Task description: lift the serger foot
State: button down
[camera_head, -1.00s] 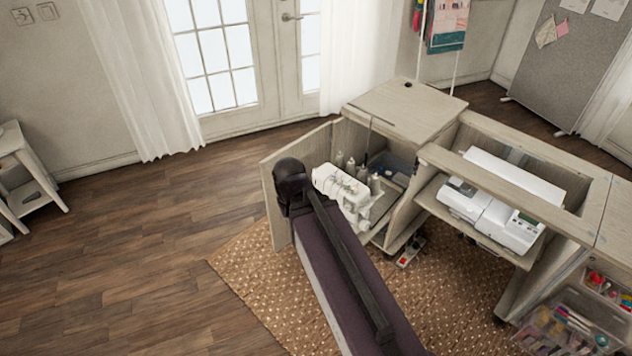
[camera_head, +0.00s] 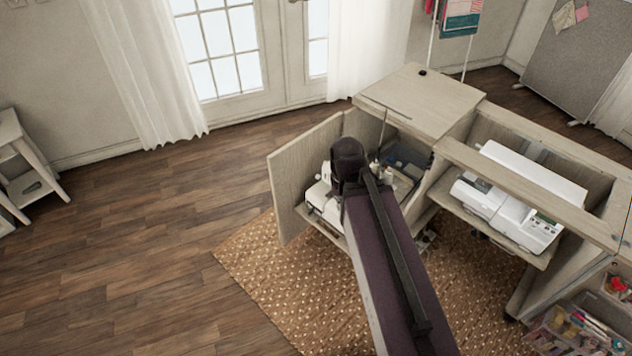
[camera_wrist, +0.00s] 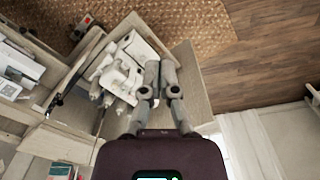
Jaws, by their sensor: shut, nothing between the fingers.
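The white serger (camera_head: 322,197) sits in the open left compartment of the sewing cabinet, largely hidden behind my arm in the head view. In the wrist view the serger (camera_wrist: 134,47) shows from above, with thread cones (camera_wrist: 97,90) beside it. Its small presser foot cannot be made out. My gripper (camera_wrist: 159,64) is shut and empty, its grey fingers together over the edge of the serger. I cannot tell whether the fingertips touch it. In the head view my gripper is hidden by the arm.
The cabinet door (camera_head: 302,180) stands open to the left of the serger. A second white sewing machine (camera_head: 507,212) sits on a lowered shelf to the right. The cabinet top (camera_head: 425,97) rises behind. A woven rug (camera_head: 270,270) and open wood floor lie in front and left.

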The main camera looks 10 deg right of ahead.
jog(key=shift+d, duration=0.15)
jog(key=w+d+f+n+t+h+b, duration=0.2)
jog(key=w+f+n+h+b, duration=0.35)
jog(key=w+f+b, duration=0.85)
jog(key=w+d+f+n+t+h+b, duration=0.15)
jog(key=w+f+n+h+b, duration=0.4)
jog(key=f+b, duration=0.95)
jog(key=w+a+f+n+t+h+b, duration=0.1)
jog(key=w+a+f+n+t+b, duration=0.1)
jog(key=w+b, duration=0.4)
jog(key=w+a+f+n+t+h+b, duration=0.1)
jog(key=w+a+f+n+b, duration=0.4)
jog(key=b, duration=0.9)
jog(key=w+a+f+n+t+h+b, duration=0.2)
jog(key=w+a+f+n+t+b, duration=0.2)
jog(key=w+n+b, duration=0.3)
jog(key=shift+w+a+b, duration=0.2)
jog(key=shift+w+b, duration=0.85)
jog(key=shift+b, duration=0.45)
jog(key=shift+w+d, duration=0.1)
